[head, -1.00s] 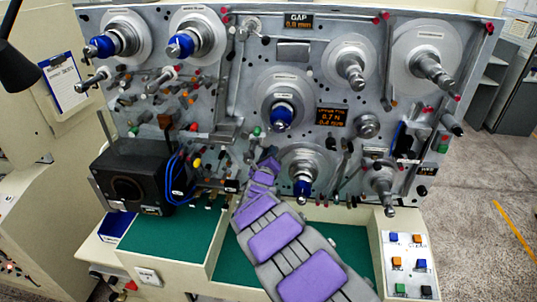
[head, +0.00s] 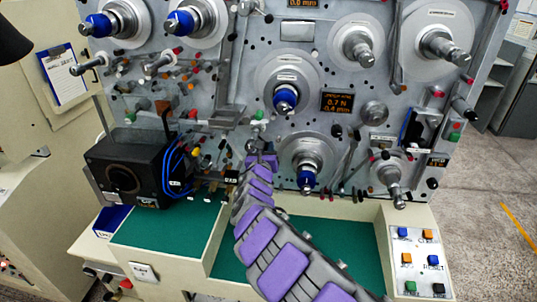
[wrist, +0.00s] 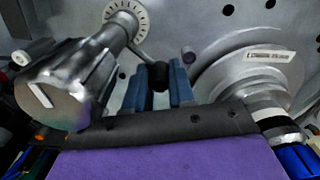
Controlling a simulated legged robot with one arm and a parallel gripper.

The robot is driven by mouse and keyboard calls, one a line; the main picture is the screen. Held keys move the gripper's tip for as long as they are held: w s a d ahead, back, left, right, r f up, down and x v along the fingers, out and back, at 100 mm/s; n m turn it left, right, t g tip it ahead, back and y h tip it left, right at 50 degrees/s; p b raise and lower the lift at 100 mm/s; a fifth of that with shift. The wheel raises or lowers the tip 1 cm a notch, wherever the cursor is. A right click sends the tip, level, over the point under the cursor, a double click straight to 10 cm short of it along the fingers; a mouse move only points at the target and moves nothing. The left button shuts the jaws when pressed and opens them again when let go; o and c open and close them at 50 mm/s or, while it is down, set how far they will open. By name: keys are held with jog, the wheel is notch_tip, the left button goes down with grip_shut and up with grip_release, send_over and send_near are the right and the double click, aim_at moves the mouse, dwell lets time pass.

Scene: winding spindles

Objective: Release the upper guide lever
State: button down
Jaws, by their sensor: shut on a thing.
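In the wrist view, my gripper (wrist: 159,72) has its two blue-grey fingers on either side of a dark rounded lever end (wrist: 160,78), shut on it. It appears to be the upper guide lever; its full length is hidden. In the head view, my purple-padded arm reaches up to the grey panel (head: 225,75), and the fingers and lever are too small to make out. The gripper end is left of the lower blue-tipped spindle (head: 306,179) and below the middle blue-tipped spindle (head: 285,98).
In the wrist view, a large fluted metal knob (wrist: 68,88) is close on the left and a pale disc (wrist: 245,68) on the right. In the head view, a black box (head: 128,170) with blue cables stands left of the arm, above a green work surface (head: 165,232). Several small pegs crowd the panel.

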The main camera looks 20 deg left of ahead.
jog(key=shift+a+f+m+b, duration=0.3)
jog(key=shift+f+m+b, duration=0.05)
jog(key=shift+m+b, duration=0.5)
jog(key=shift+s+a+f+m+b, duration=0.15)
jog(key=shift+a+m+b, duration=0.25)
jog(key=shift+m+b, duration=0.5)
jog(key=shift+s+a+f+m+b, duration=0.15)
jog(key=shift+a+m+b, duration=0.2)
jog(key=shift+m+b, duration=0.55)
jog(key=shift+m, duration=0.35)
jog(key=c, duration=1)
grip_release()
jog(key=shift+a+f, duration=0.1)
